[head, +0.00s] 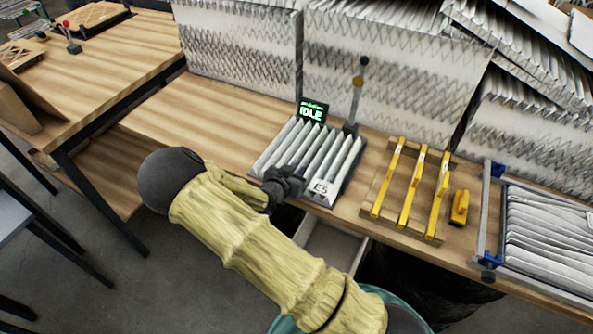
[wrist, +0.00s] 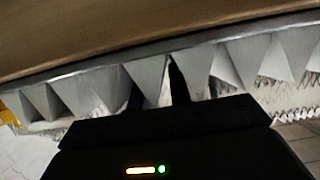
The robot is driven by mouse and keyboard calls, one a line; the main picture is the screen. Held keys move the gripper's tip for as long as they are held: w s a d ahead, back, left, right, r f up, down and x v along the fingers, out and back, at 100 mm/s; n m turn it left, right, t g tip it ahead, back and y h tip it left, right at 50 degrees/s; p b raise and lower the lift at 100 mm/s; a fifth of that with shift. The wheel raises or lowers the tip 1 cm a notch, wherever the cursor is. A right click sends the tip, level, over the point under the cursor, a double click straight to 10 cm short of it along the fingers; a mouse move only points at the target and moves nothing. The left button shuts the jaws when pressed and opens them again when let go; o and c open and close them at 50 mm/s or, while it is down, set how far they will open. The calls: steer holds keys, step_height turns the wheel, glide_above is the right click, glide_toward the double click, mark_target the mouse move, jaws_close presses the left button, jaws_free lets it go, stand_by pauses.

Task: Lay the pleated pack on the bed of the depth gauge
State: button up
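The pleated pack (head: 308,155), white with ridges and an "E5" label, lies ridges up on the dark bed of the depth gauge (head: 347,190), which shows as a rim around it. The gauge has a lit "IDLE" display (head: 312,111) and a lever with a dark knob (head: 357,90) behind the pack. My gripper (head: 284,184) is at the pack's near left edge. In the wrist view, the dark fingers (wrist: 157,85) reach among the pack's pleats (wrist: 213,68), with a pleat between them. Whether they press on it cannot be told. My wrist hides the pack's near left corner.
A wooden rack with yellow bars (head: 405,190) and a yellow tool (head: 460,207) are to the right. A blue-cornered frame (head: 489,215) holds another pleated piece. Stacked filters (head: 380,80) line the back. The bench left of the gauge (head: 205,115) is clear. An open drawer (head: 330,243) lies below.

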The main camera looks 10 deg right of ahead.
steer(key=shift+r+p, duration=1.65)
steer(key=shift+r, duration=0.6)
steer(key=o, duration=0.6)
steer(key=shift+s+a+r, duration=0.1)
steer(key=shift+s+a, duration=0.25)
steer(key=b+v, duration=0.1)
steer(key=v, duration=1.5)
steer(key=shift+s+b, duration=0.15)
steer(key=shift+b, duration=0.25)
